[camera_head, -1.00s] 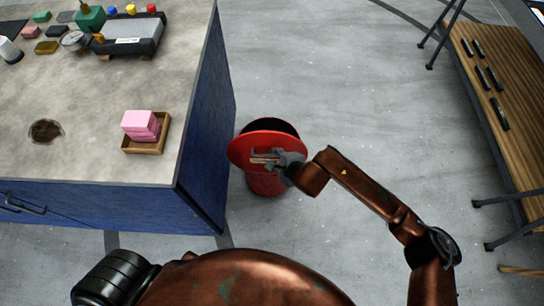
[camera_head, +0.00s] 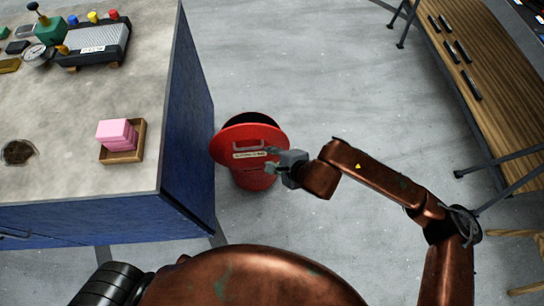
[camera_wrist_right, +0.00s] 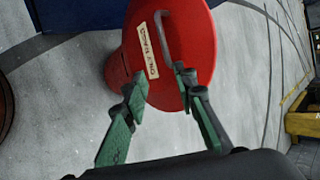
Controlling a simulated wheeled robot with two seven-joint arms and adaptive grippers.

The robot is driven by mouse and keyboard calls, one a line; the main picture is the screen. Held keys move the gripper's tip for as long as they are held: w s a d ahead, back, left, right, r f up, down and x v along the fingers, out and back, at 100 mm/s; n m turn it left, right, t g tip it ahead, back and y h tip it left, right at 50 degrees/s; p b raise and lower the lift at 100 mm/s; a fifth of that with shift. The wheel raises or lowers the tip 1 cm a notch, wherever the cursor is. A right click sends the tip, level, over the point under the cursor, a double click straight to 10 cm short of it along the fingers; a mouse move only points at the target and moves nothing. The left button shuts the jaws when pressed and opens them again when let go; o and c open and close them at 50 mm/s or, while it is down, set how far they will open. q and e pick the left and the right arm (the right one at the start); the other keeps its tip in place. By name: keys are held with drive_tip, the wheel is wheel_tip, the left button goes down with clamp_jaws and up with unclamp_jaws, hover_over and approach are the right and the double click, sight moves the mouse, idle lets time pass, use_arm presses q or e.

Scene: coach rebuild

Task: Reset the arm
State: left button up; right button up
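A red bin (camera_head: 255,180) stands on the floor beside the blue bench. Its round red lid (camera_head: 222,145) sits tilted, with the dark opening showing behind it. The lid carries a handle and a pale label (camera_head: 249,155). My right gripper (camera_head: 270,161) is at the lid's right side. In the right wrist view the lid (camera_wrist_right: 190,30) fills the upper middle, with its handle (camera_wrist_right: 163,38) and label (camera_wrist_right: 148,50). The fingers of my right gripper (camera_wrist_right: 160,76) are spread with nothing between them; the right fingertip is close to the handle's lower end. My left gripper is not in view.
The bench (camera_head: 75,185) at left holds a wooden tray (camera_head: 140,150) with pink blocks (camera_head: 116,133) and several instruments behind. A wooden table (camera_head: 480,50) with several dark bars stands at right. Grey floor between is clear.

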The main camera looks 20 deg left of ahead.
drive_tip(key=shift+s+d+r, duration=0.15)
drive_tip(key=shift+d+r, duration=0.15)
drive_tip(key=shift+r, duration=0.05)
idle(0.3)
